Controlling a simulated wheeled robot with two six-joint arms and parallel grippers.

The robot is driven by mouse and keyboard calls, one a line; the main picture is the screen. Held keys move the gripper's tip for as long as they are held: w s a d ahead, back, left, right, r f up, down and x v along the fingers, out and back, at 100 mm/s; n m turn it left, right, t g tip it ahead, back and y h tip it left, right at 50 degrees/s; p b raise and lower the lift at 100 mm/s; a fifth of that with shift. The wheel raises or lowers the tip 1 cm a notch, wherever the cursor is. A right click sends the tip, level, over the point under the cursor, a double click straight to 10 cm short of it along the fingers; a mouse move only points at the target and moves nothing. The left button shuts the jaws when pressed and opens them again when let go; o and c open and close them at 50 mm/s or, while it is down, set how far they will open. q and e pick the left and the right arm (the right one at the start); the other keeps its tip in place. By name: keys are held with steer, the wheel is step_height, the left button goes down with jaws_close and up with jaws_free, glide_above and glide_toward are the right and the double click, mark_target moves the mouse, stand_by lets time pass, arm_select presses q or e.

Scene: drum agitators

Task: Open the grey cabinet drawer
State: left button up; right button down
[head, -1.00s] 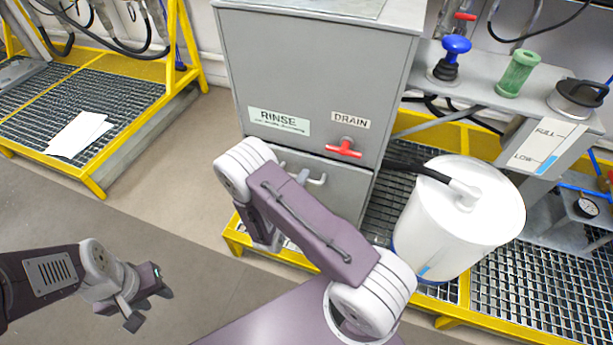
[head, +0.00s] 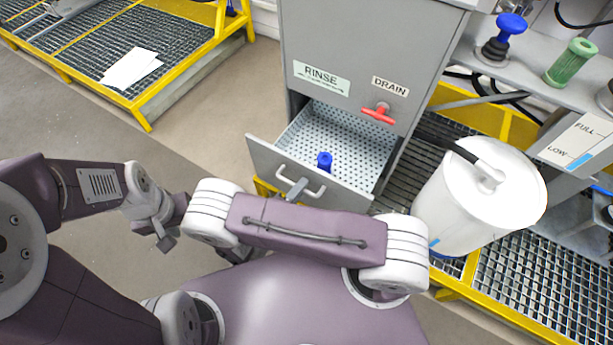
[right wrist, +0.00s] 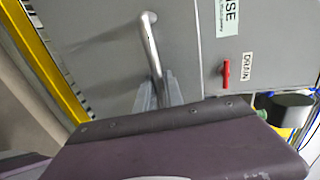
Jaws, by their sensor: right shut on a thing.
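The grey cabinet (head: 360,50) stands at the top middle of the head view, and its drawer (head: 265,160) is pulled well out. The drawer has a perforated light floor and holds a blue object (head: 324,162). My right gripper (head: 296,190) is shut on the drawer's metal handle (head: 315,193). The handle also shows in the right wrist view (right wrist: 150,48), with the finger tips (right wrist: 160,92) around its lower part. My left gripper (head: 166,232) is off to the left, away from the cabinet; its jaws are too small to judge.
A red drain valve (head: 379,113) sits on the cabinet front above the drawer. A white drum (head: 480,195) stands right of the cabinet on yellow-edged grating (head: 525,280). A shelf with a blue-topped plunger (head: 507,35) and green cylinder (head: 570,62) is at the upper right.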

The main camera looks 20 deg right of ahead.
arm_select(q)
steer(key=shift+s+a+r, duration=0.1)
steer(key=shift+s+a, duration=0.1)
arm_select(e)
steer(key=shift+v, duration=0.8)
steer(key=shift+f, duration=0.2)
steer(key=c, duration=1.5)
jaws_free()
steer(key=shift+o, duration=0.2)
arm_select(q)
steer(key=shift+r, duration=0.1)
arm_select(e)
steer(key=shift+r, duration=0.1)
